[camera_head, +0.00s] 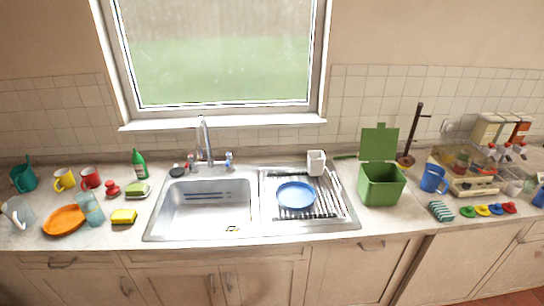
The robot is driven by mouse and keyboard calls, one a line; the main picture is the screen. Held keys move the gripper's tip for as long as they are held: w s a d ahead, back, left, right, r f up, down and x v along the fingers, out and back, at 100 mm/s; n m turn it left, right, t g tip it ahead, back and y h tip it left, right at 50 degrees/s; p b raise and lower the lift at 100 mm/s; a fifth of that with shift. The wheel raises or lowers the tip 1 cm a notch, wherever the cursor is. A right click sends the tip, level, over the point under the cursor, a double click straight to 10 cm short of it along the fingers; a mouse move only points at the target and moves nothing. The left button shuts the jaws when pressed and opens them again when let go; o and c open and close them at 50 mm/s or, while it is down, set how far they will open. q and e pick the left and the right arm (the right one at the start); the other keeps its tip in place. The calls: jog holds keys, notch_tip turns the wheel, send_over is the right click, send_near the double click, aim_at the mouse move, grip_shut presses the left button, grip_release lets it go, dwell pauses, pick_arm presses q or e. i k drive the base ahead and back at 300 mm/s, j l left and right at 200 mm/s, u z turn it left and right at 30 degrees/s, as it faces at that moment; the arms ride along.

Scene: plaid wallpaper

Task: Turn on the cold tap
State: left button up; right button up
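A chrome tap (204,141) stands behind the sink, its tall spout upright. A handle with blue on it (228,160) sits to the right of the spout base, and a handle with red on it (190,162) sits to the left. Both handles are small here, and I cannot tell how far either is turned. No water stream shows under the spout. The steel sink basin (208,222) lies in front of the tap. Neither of my grippers is in this view.
A green bottle (139,164) and dark round item (177,171) stand left of the tap. A green open-lidded bin (381,185) stands further right. The space above the basin is clear.

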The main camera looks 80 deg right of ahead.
aim_at(229, 155)
jog(key=z, duration=2.15)
jog(key=i+z, duration=0.15)
